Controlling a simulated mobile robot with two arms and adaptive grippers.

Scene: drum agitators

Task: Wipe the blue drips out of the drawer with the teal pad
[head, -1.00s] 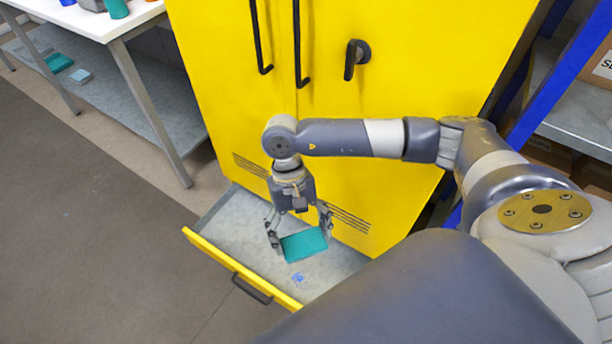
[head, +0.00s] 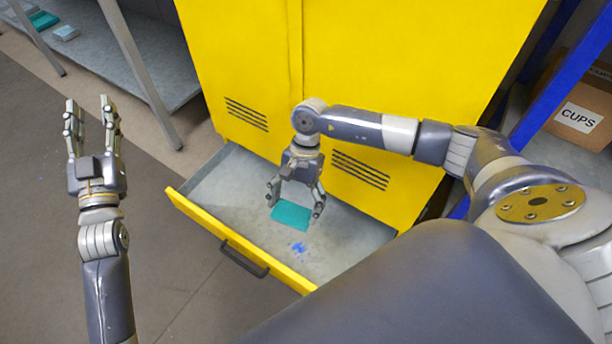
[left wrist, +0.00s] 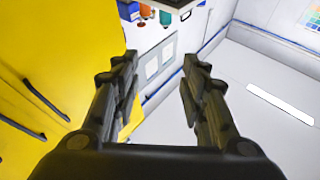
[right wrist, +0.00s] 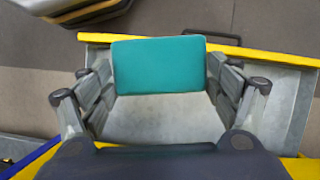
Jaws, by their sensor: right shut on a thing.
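The open drawer (head: 345,257) sticks out from the bottom of the yellow cabinet (head: 372,80). Blue drips (head: 298,248) mark its grey floor near the front wall. My right gripper (head: 296,206) is inside the drawer area, shut on the teal pad (head: 291,216), just behind the drips in the head view. In the right wrist view the pad (right wrist: 158,65) sits between the fingers and the drips do not show. Whether the pad touches the drawer floor is unclear. My left gripper (head: 91,118) is raised, open and empty, left of the drawer; its spread fingers also show in the left wrist view (left wrist: 160,80).
A table leg (head: 140,75) and a grey lower shelf (head: 95,45) stand at the upper left, with teal and pale pads on the shelf. A blue rack upright (head: 548,85) and a cardboard box labelled CUPS (head: 580,112) are at the right. The floor left of the drawer is clear.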

